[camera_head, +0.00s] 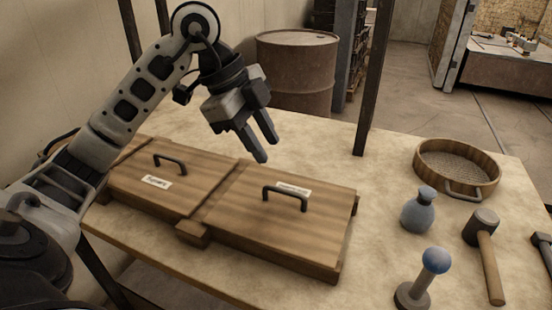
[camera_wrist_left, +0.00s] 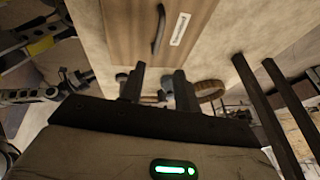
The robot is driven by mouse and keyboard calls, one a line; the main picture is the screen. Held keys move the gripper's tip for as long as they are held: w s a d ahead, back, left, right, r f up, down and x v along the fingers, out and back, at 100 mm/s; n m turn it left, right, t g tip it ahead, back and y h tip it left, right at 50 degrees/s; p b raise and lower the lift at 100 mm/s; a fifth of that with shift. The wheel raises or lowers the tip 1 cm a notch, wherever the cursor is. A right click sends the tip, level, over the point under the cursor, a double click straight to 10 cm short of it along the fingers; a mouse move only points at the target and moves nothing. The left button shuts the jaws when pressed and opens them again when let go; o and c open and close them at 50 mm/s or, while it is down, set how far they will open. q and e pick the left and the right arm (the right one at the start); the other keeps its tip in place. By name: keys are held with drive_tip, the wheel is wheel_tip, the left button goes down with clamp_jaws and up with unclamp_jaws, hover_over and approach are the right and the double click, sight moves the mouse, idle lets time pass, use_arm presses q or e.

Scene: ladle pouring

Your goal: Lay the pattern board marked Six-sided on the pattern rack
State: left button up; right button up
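Two flat wooden boards lie side by side on the table in the head view. The left board (camera_head: 195,190) and the right board (camera_head: 265,232) each have a dark handle and a small white label, too small to read for certain. Wooden strips (camera_head: 192,233) show between and beside them; I cannot tell whether these belong to the pattern rack. My left gripper (camera_head: 267,149) hangs above the back of the right board, empty, its fingers apart. The left wrist view shows its fingers (camera_wrist_left: 157,88) apart and a labelled board (camera_wrist_left: 200,12). My right gripper is not in view.
On the right of the table stand a round sieve (camera_head: 458,169), a grey flask-like pouch (camera_head: 419,211), a mallet (camera_head: 487,255) and a blue-knobbed tool (camera_head: 435,262). A dark post (camera_head: 373,80) rises at the table's back edge. A rusty barrel (camera_head: 298,72) stands behind.

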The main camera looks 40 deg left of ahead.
use_arm(q)
drive_tip(key=v, duration=0.4)
drive_tip(key=shift+a+r, duration=0.1)
drive_tip(key=shift+r, duration=0.1)
idle(0.3)
